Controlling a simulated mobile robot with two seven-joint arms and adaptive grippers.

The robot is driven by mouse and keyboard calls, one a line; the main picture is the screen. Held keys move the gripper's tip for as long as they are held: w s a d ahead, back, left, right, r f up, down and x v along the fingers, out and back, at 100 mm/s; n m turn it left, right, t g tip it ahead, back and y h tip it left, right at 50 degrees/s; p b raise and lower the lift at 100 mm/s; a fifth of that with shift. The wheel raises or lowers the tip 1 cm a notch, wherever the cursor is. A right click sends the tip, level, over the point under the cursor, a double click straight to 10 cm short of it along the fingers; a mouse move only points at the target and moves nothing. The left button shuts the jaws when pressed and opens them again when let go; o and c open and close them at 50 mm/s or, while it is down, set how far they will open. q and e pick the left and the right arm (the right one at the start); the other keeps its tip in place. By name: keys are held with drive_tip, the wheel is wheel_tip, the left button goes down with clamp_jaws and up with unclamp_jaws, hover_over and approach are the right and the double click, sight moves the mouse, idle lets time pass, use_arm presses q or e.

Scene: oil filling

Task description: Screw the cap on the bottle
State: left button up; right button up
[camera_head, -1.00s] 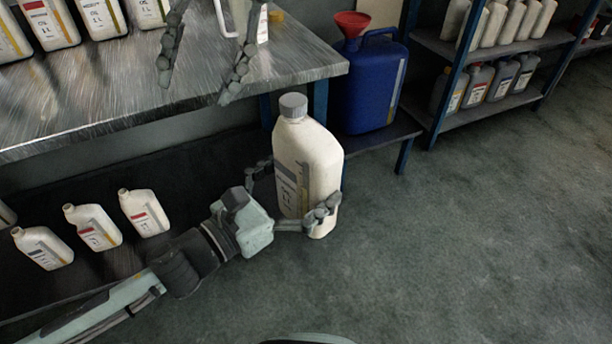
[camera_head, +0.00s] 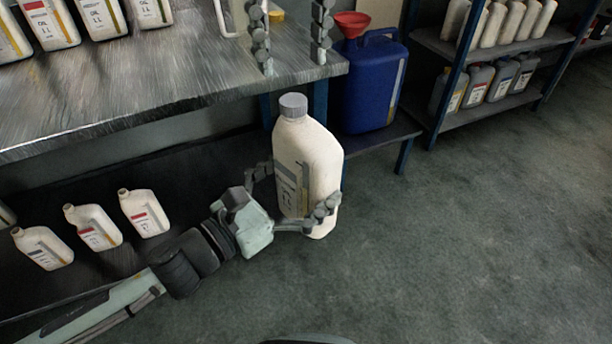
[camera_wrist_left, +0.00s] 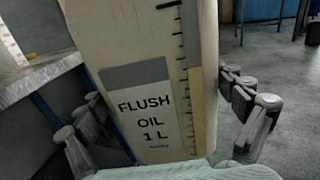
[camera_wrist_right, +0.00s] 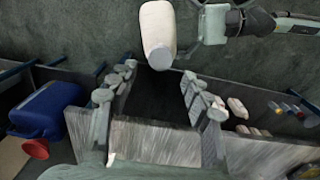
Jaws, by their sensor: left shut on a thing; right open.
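A white oil bottle (camera_head: 308,158) with a grey cap (camera_head: 292,105) on its neck is held upright, slightly tilted, in front of the workbench. I cannot tell how tightly the cap sits. My left gripper (camera_head: 295,192) is shut around the bottle's lower body; its fingers also flank the bottle (camera_wrist_left: 150,60), labelled "FLUSH OIL 1 L", in the left wrist view. My right gripper (camera_head: 294,64) is open and empty, above and behind the cap, apart from it. In the right wrist view, the cap (camera_wrist_right: 160,58) lies just beyond the gap between the right fingertips (camera_wrist_right: 158,78).
The metal workbench (camera_head: 190,70) is behind, with several bottles at its back left. More bottles (camera_head: 92,226) stand on the lower shelf. A blue canister (camera_head: 370,85) with a red funnel (camera_head: 352,23) stands on a low bench to the right. The floor at right is clear.

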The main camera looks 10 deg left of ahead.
sight(294, 99)
drive_tip(key=shift+f, duration=3.15)
drive_tip(key=shift+c, duration=0.6)
